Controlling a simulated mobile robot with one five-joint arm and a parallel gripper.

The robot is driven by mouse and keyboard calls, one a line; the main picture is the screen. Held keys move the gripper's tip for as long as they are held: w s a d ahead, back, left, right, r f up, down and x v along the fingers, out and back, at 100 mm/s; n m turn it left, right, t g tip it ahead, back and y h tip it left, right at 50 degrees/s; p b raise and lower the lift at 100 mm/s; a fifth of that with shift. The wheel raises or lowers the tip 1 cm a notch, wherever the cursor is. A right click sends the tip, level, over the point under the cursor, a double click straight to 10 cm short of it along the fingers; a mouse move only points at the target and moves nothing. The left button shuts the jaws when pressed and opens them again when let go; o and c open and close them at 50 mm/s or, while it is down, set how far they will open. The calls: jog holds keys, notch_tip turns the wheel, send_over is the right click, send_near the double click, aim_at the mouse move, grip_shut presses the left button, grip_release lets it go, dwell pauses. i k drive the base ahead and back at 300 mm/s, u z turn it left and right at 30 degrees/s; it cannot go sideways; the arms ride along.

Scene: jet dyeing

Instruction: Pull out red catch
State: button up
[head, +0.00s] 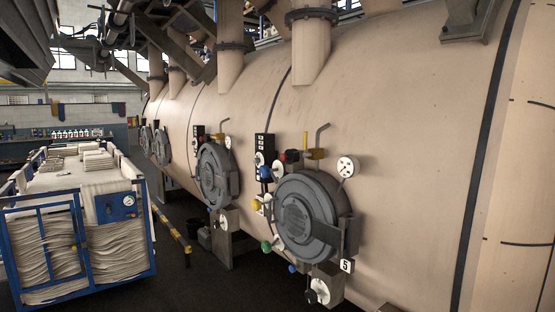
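A long beige dyeing vessel (400,130) fills the middle and right. Its nearest round grey hatch (297,217) is closed, with a small plate marked 5 (347,266) at its lower right. A small red part (283,157) shows at the hatch's upper left, beside a dark round fitting; it may be the red catch, but it is too small to tell its shape or position. My gripper is not in view.
More hatches (214,174) line the vessel. A blue-framed cart of folded cloth (116,240) stands left, with dark floor between.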

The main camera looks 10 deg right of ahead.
aim_at(283, 157)
jog(key=u, duration=0.85)
jog(key=i, duration=1.2)
jog(key=u, duration=0.55)
jog(key=i, duration=0.8)
jog(key=u, duration=0.05)
